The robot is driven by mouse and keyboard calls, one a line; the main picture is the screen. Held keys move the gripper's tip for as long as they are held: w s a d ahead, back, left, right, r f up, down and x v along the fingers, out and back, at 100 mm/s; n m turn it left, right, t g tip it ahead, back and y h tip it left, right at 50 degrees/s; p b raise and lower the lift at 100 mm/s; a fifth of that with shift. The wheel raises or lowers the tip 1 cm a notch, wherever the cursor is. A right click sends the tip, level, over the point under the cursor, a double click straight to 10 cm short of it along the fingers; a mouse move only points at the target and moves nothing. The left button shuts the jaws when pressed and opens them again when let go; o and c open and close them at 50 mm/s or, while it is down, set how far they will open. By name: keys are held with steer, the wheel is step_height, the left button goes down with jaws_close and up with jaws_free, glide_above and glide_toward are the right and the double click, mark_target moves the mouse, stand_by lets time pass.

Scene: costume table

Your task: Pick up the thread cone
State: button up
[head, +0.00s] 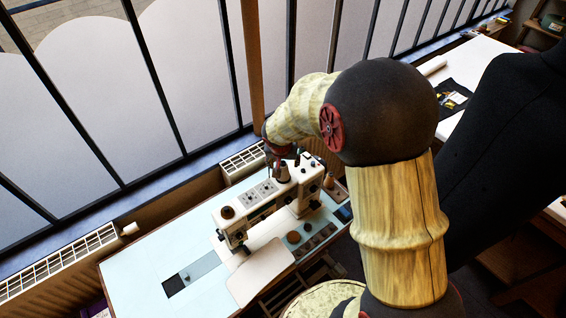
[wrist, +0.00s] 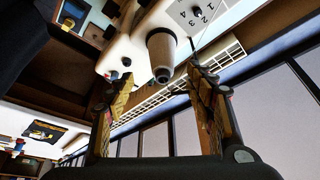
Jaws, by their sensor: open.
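The thread cone, pale with a dark narrow tip, stands on top of the white sewing machine (head: 262,195). In the wrist view the thread cone (wrist: 161,50) points its tip toward the space between my fingers. My gripper (wrist: 160,80) is open, with one finger on each side of the cone's tip and visible gaps to both. In the head view my gripper (head: 279,156) is just above the thread cone (head: 282,174), partly hidden by my arm.
The sewing machine stands on a pale blue table (head: 150,262) beside a barred window. A vent grille (head: 240,162) lies behind the machine. Small round items (head: 293,237) and a tray sit in front of it. A dark garment (head: 505,150) stands at the right.

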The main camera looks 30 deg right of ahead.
mark_target(284, 167)
steer(key=x, duration=0.8)
steer(key=shift+w+f, duration=0.15)
steer(key=shift+w, duration=0.1)
steer(key=shift+c, duration=0.8)
steer(key=c, duration=1.1)
steer(key=shift+c, duration=0.7)
step_height(284, 167, up, 10)
steer(key=shift+r+p, duration=0.1)
steer(key=shift+p, duration=0.55)
jaws_close()
